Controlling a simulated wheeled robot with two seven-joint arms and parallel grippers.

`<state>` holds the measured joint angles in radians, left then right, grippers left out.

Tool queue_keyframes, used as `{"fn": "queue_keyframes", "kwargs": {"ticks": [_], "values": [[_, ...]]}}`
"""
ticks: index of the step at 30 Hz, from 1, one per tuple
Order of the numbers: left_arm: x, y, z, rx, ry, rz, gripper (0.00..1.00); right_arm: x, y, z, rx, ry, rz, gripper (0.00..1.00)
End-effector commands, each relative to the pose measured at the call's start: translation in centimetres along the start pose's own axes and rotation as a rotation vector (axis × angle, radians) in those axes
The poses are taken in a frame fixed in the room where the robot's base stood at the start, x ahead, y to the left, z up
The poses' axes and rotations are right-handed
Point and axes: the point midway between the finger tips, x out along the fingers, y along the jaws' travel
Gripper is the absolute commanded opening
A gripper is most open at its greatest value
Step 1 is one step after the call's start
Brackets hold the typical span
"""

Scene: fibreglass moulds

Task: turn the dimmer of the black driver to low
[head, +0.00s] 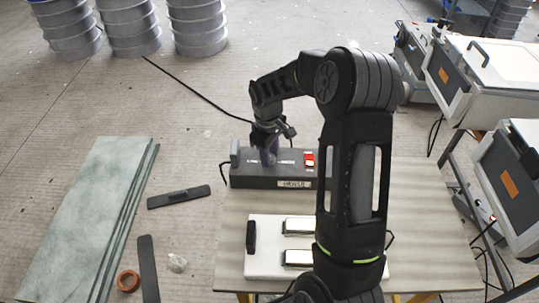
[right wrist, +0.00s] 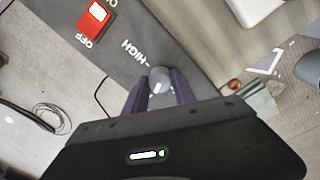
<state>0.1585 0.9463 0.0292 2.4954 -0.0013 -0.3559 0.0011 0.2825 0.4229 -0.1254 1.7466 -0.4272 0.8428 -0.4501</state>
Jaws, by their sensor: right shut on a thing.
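The black driver (head: 240,181) is a long dark box lying along the far edge of the table, with a small display on its front and a red rocker switch at its right end. My right gripper (head: 268,158) reaches down over its top from the right. In the right wrist view its two purplish fingers (right wrist: 159,92) are shut on the grey round dimmer knob (right wrist: 158,73), one on each side. A pale mark shows on the knob, and "HIGH" is printed beside it. The low label is not readable. My left gripper is in no view.
Green-grey sheets (head: 90,210), dark bars (head: 179,196) and a tape roll (head: 128,281) lie on the floor at left. White-lidded units (head: 490,65) stand at right. A black cable runs behind the driver.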

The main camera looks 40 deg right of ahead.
Motion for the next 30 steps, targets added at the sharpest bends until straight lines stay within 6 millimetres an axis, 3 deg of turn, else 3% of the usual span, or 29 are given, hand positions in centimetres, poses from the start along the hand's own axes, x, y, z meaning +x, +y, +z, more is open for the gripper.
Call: {"fn": "queue_keyframes", "kwargs": {"ticks": [30], "values": [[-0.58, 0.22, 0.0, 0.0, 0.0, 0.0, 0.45, -0.13, 0.25, 0.07, -0.943, 0.057, 0.003, 0.0]]}}
